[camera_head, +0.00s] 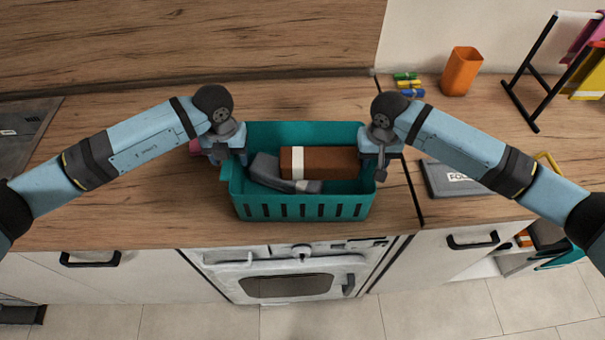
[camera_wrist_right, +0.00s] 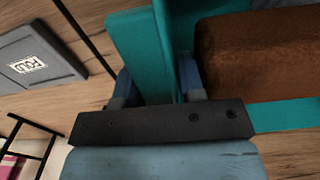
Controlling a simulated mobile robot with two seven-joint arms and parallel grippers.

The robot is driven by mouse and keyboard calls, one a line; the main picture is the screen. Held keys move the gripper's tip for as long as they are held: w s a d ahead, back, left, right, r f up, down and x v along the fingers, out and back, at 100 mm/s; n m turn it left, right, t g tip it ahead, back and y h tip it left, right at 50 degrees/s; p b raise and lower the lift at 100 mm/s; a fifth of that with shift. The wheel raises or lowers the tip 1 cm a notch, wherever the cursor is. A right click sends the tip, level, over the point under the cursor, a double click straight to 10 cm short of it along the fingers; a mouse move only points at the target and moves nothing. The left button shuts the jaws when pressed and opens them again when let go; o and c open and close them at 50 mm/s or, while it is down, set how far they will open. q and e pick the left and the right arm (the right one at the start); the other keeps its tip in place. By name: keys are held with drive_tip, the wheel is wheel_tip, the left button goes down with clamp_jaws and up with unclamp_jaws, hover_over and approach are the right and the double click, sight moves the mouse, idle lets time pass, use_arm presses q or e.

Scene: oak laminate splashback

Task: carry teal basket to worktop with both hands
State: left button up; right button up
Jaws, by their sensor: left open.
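The teal basket (camera_head: 303,208) stands upright on the wooden worktop (camera_head: 120,200), near its front edge above the oven. Inside it lie a brown box with a white band (camera_head: 330,162) and a dark grey curved object (camera_head: 268,172). My left gripper (camera_head: 225,158) is open at the basket's left end wall. My right gripper (camera_head: 379,162) is at the right end wall. In the right wrist view its two blue fingertips (camera_wrist_right: 158,85) sit apart, one on each side of the teal wall (camera_wrist_right: 140,50); any contact is hard to see.
An orange cup (camera_head: 462,71), small coloured pieces (camera_head: 408,86) and a black rack (camera_head: 537,85) stand at the back right. A grey labelled case (camera_head: 452,180) lies right of the basket. A pink thing (camera_head: 197,146) is partly hidden behind my left gripper. The left worktop is mostly clear.

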use_arm(q)
drive_tip(key=c, duration=0.5)
use_arm(e)
drive_tip(key=c, duration=0.5)
use_arm(q)
drive_tip(key=c, duration=0.4)
use_arm(e)
clamp_jaws()
use_arm(q)
clamp_jaws()
drive_tip(key=shift+r, duration=0.1)
use_arm(e)
drive_tip(key=shift+r, duration=0.1)
use_arm(q)
drive_tip(key=shift+r, duration=0.1)
use_arm(e)
drive_tip(key=shift+r, duration=0.1)
